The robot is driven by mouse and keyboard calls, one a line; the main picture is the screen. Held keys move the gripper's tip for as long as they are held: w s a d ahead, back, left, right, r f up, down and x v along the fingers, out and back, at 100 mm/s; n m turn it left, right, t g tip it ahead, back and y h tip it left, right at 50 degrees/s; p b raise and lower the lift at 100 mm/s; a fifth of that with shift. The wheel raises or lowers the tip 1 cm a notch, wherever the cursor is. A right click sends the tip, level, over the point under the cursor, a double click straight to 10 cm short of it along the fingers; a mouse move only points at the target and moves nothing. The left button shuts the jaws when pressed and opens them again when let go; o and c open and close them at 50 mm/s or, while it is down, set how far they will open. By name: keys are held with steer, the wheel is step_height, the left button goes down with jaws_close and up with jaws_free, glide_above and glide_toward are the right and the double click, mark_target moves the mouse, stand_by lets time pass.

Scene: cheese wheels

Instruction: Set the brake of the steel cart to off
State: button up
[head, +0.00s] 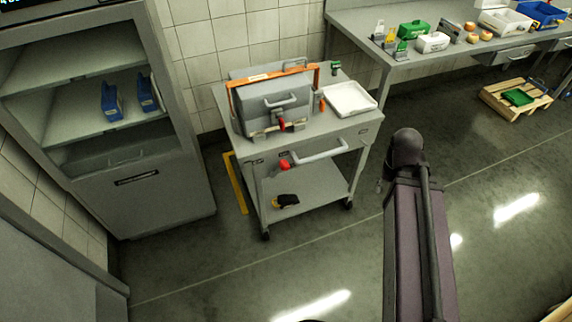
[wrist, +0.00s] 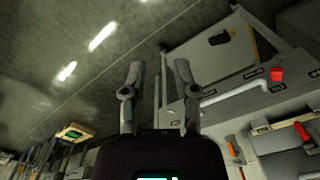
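The steel cart (head: 362,121) stands against the tiled wall and also shows in the wrist view (wrist: 200,60). On its front, by the left end of its pale push handle (head: 320,155), is a red knob (head: 285,165) that looks like the brake lever. The knob also shows in the wrist view (wrist: 277,74), with small labels near it that are too small to read. My gripper (wrist: 158,72) is open and empty, apart from the knob and to the handle's left in the wrist view. In the head view my gripper cannot be made out.
A grey box (head: 275,105) with an orange frame and a white tray (head: 349,99) stand on the cart top. A dark and yellow item (head: 287,200) lies on its lower shelf. A cabinet (head: 143,200) stands left, a bench (head: 365,40) behind right. The floor in front is clear.

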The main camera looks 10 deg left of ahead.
steer(key=shift+a+f, duration=0.1)
steer(key=shift+f, duration=0.15)
jaws_close()
steer(key=w+a+f+m+t+y+b, duration=0.1)
steer(key=w+a+f+y+b, duration=0.45)
steer(key=b, duration=0.55)
steer(key=w+a+f+m+y+b, duration=0.1)
steer(key=w+a+f+y+b, duration=0.25)
steer(key=a+f+b, duration=0.65)
steer(key=w+a+f+m+t+y+b, duration=0.1)
steer(key=w+a+f+y+b, duration=0.35)
steer(key=b, duration=0.85)
steer(key=w+d+f+m+t+y+b, duration=0.1)
steer(key=w+f+m+t+y+b, duration=0.2)
steer(key=f+y+b, duration=0.5)
steer(key=w+m+b, duration=0.1)
steer(key=w+b, duration=0.1)
steer(key=b, duration=0.9)
steer(key=shift+w+d+t+b, duration=0.35)
steer(key=shift+w+t, duration=0.05)
